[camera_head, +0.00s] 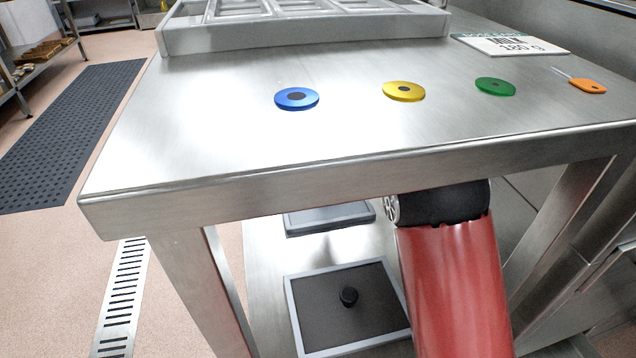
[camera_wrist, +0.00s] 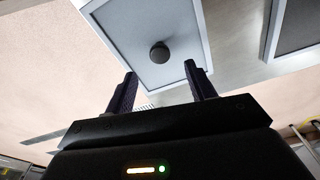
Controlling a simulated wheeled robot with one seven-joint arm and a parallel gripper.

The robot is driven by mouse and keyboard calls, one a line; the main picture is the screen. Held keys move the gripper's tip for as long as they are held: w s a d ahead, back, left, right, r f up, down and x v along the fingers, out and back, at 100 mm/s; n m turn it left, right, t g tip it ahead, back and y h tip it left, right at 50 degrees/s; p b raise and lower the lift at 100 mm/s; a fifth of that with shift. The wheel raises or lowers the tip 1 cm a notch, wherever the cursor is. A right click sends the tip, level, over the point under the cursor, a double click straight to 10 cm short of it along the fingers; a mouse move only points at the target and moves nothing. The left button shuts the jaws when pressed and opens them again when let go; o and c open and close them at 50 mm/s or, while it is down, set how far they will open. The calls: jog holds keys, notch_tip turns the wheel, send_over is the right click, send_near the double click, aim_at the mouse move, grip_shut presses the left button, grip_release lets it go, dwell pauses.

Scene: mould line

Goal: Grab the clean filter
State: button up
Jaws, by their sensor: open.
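Two framed filter panels lie on the lower shelf under the steel table. The nearer panel (camera_head: 375,310) has a dark grey mesh, a pale frame and a black knob in its middle. Behind it, a lighter grey panel (camera_head: 330,218) is partly hidden by the table edge. In the wrist view, a light grey, clean-looking filter (camera_wrist: 180,72) with a round dark knob (camera_wrist: 159,52) lies beyond my gripper (camera_wrist: 160,70). My gripper is open and empty, its fingers spread on either side of the view to the knob, apparently short of it. A darker panel (camera_wrist: 300,28) shows at the upper right.
The steel table top (camera_head: 200,140) overhangs the shelf, with a leg (camera_head: 200,290) at left. On top are a blue disc (camera_head: 297,98), yellow disc (camera_head: 403,91), green disc (camera_head: 495,87), orange tag (camera_head: 588,86), a label card (camera_head: 510,45) and a grey tray (camera_head: 300,32).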

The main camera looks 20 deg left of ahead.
jog(key=shift+w+a+f, duration=0.1)
jog(key=shift+f, duration=0.2)
jog(key=f, duration=0.2)
jog(key=f+b, duration=0.1)
jog(key=f, duration=0.1)
jog(key=f+b, duration=0.1)
jog(key=f, duration=0.2)
jog(key=shift+s+a+f, duration=0.1)
jog(key=shift+s+a, duration=0.2)
jog(key=shift+a, duration=0.05)
jog(key=c, duration=1.1)
